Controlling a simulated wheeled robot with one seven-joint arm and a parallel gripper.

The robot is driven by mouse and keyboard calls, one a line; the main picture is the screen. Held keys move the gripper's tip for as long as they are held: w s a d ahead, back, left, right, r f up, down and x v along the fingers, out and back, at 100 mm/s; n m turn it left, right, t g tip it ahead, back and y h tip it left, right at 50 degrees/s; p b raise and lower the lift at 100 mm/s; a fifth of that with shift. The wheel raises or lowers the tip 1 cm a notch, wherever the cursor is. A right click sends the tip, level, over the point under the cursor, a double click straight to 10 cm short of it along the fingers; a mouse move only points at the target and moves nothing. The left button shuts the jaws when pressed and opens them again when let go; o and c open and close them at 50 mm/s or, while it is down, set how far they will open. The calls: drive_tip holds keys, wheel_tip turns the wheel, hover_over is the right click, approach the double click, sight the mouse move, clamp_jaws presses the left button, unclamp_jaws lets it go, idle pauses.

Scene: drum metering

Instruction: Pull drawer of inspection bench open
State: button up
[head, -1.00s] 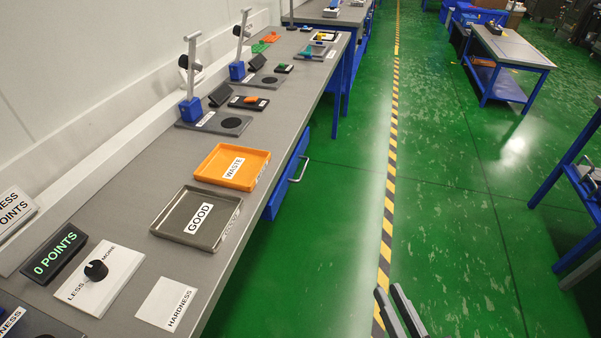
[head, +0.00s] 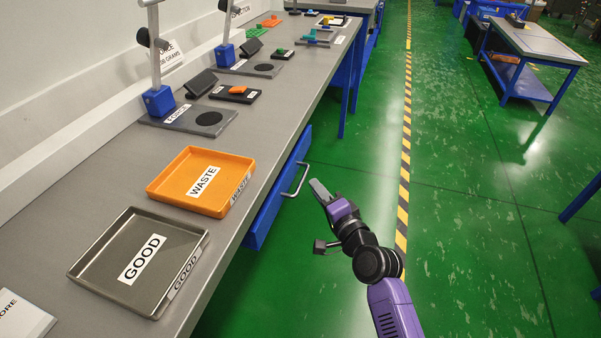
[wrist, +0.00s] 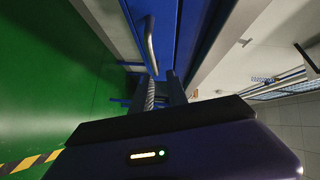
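The inspection bench (head: 240,125) runs along the left with a blue drawer (head: 272,208) under its top. The drawer looks shut. Its silver bar handle (head: 298,180) sticks out towards the aisle. My gripper (head: 322,191) is just right of the handle in the head view, apart from it, pointing towards the bench. In the wrist view the handle (wrist: 150,45) shows beyond the fingers of my gripper (wrist: 163,88), against the blue drawer front (wrist: 188,40). The fingers look parted, with nothing between them.
An orange WASTE tray (head: 203,181) and a dark GOOD tray (head: 140,258) stand on the bench top near its edge. Blue bench legs (head: 347,85) stand farther along. The green aisle floor (head: 470,230) is clear around my arm.

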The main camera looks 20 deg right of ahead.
sight(302, 178)
drive_tip(key=shift+m, duration=0.4)
drive_tip(key=shift+w+a+f+b, duration=0.3)
drive_tip(key=shift+w+f, duration=0.05)
drive_tip(key=shift+w, duration=0.9)
drive_tip(key=shift+w+a+f+b, duration=0.3)
drive_tip(key=shift+w+f+b, duration=0.1)
drive_tip(key=shift+w, duration=0.8)
drive_tip(key=shift+w+a+f+b, duration=0.25)
drive_tip(key=shift+w+a+f, duration=0.1)
drive_tip(key=shift+w, duration=0.9)
clamp_jaws()
